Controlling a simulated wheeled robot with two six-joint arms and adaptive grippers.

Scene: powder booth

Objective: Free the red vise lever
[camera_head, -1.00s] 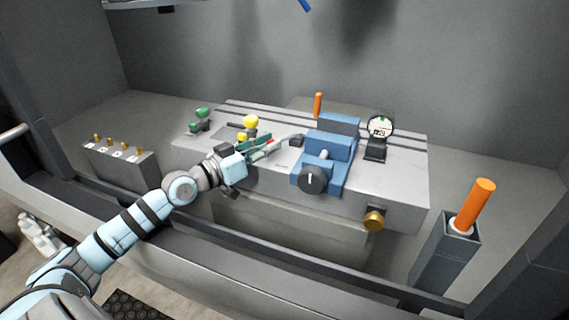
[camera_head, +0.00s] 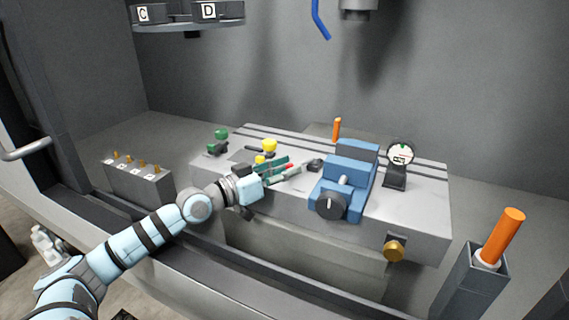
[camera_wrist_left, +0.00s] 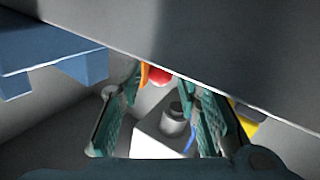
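The blue vise (camera_head: 347,172) stands on the grey machine table (camera_head: 415,208), with a black knob at its front. A small red piece (camera_head: 289,166) shows at my left gripper's fingertips, left of the vise. In the left wrist view it is a red rounded end (camera_wrist_left: 159,76) between and beyond the fingertips; the rest of it is hidden. I cannot tell whether it is the vise lever. My left gripper (camera_head: 287,171) has teal fingers, which stand apart in the left wrist view (camera_wrist_left: 160,105) with no clear contact on the red piece. My right gripper is not in view.
A dial gauge (camera_head: 398,166) stands right of the vise and an orange rod (camera_head: 337,131) behind it. Yellow (camera_head: 269,146) and green (camera_head: 220,134) knobs are left of it. An orange-handled tool (camera_head: 506,232) sits in a holder at right.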

